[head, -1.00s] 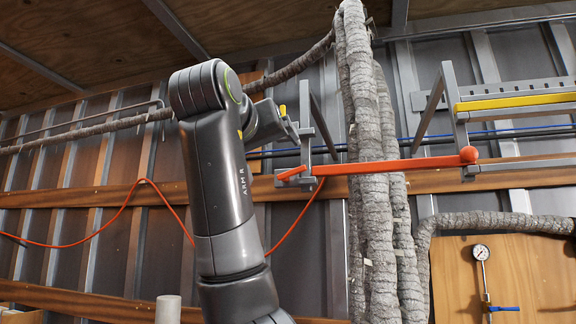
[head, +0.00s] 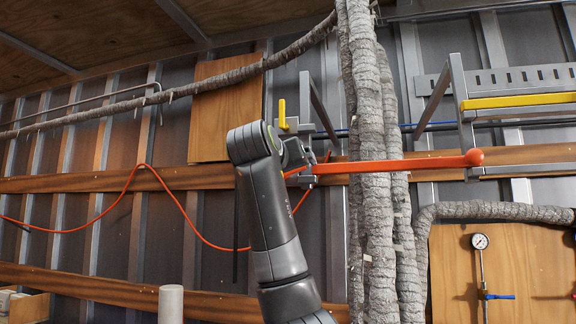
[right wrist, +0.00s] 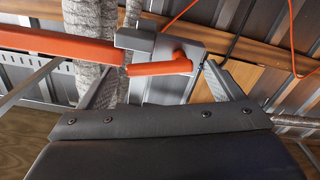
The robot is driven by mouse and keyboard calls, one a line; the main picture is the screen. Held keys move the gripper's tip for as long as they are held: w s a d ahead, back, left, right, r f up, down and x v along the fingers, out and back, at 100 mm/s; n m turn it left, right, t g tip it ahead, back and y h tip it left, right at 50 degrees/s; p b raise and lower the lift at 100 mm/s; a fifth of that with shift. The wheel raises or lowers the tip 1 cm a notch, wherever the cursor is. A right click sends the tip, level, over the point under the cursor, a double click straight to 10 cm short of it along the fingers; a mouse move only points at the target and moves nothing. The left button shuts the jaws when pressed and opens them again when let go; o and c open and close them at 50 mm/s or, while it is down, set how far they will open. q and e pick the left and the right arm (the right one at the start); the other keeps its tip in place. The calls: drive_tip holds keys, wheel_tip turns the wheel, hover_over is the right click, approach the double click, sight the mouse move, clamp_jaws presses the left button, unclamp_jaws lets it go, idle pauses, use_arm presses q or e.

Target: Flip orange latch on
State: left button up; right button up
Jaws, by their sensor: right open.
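My right gripper (head: 308,163) is at the bar's left end in the head view. In the right wrist view my right gripper (right wrist: 163,66) is open, with the short handle lying between its spread fingers or just beyond them. Contact cannot be told. My left gripper is not in view.
Thick wrapped pipes (head: 370,230) stand upright close to the right of my arm. A yellow lever (head: 282,113) sits just above my gripper, and a yellow bar (head: 520,101) is at upper right. A thin orange cable (head: 180,205) hangs on the wall.

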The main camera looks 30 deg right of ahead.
drive_tip(key=c, duration=1)
drive_tip(key=shift+s+d+f+m+b, duration=0.15)
drive_tip(key=shift+m+b, duration=0.15)
drive_tip(key=shift+m, duration=0.65)
drive_tip(key=shift+w+a+f+m+b, duration=0.15)
drive_tip(key=shift+m+b, duration=0.15)
drive_tip(key=shift+m, duration=0.65)
drive_tip(key=shift+s+d, duration=0.1)
drive_tip(key=o, duration=1)
